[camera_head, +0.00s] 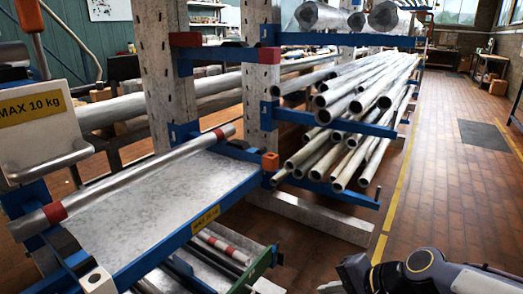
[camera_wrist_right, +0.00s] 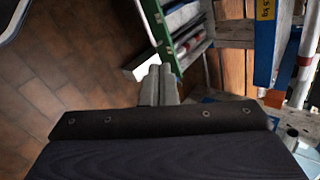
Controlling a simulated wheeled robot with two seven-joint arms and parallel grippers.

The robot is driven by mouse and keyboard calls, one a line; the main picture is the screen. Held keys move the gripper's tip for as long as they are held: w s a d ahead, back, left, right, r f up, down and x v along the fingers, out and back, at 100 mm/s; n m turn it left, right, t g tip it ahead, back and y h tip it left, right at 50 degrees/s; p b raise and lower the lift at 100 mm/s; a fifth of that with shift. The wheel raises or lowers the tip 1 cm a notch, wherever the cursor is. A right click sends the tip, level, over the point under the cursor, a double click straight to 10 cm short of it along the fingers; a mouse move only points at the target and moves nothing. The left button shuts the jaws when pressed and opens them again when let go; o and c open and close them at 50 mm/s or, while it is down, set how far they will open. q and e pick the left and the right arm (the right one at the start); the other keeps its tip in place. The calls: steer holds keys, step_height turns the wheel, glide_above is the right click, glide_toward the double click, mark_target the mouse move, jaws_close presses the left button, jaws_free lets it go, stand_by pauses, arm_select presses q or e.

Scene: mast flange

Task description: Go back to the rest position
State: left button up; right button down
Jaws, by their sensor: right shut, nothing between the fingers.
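My right gripper (camera_wrist_right: 159,70) shows in the right wrist view. Its two grey fingers are together with nothing between them. They are over the floor, beside a green frame (camera_wrist_right: 164,38); whether they touch it I cannot tell. In the head view my right arm enters at the bottom right corner, and its dark wrist is partly cut off by the lower edge. My left gripper is not in view.
A blue-edged metal tray (camera_head: 150,205) with a pipe (camera_head: 130,180) along its far side stands left. A rack holds several grey pipes (camera_head: 350,90) at centre. Brick floor (camera_head: 450,190) with a yellow line is free on the right.

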steer(key=s+d+f+n+h, duration=0.1)
steer(key=s+d+n+h, duration=0.2)
steer(key=s, duration=0.5)
steer(key=s+d+n+h, duration=0.1)
steer(key=s+d+n, duration=0.35)
steer(key=s, duration=0.35)
step_height(320, 180, up, 23)
steer(key=a+p, duration=0.1)
steer(key=p, duration=2.2)
steer(key=shift+n, duration=0.35)
